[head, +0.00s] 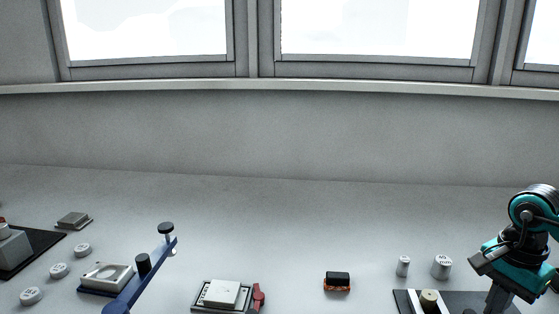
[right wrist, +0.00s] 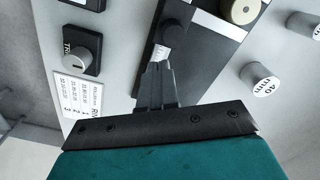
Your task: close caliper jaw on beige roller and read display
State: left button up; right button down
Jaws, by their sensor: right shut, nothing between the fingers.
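The beige roller (head: 429,298) stands on a dark board (head: 402,301) with a white strip at the lower right of the head view. In the right wrist view the roller (right wrist: 240,10) is at the top edge, beside the white strip on the board (right wrist: 205,58). My right gripper (right wrist: 157,70) is shut and empty, its tips over the board's left part. I cannot make out the caliper jaw or a display reading. My left gripper is not in view.
Grey cylinders stand behind the board (head: 441,267); one marked 40 mm (right wrist: 263,82) is right of it. A black knob box (right wrist: 80,52) and printed card (right wrist: 78,95) lie left. A blue bar fixture (head: 140,281) stands left; the back of the bench is clear.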

jog(key=shift+f+b, duration=0.8)
jog(key=shift+f, duration=0.5)
jog(key=shift+a, duration=0.4)
dwell(0.7)
jog(key=shift+d, duration=0.3)
jog(key=shift+d, duration=0.35)
notch_tip(320, 180, up, 7)
jog(key=p, duration=0.5)
dwell(0.4)
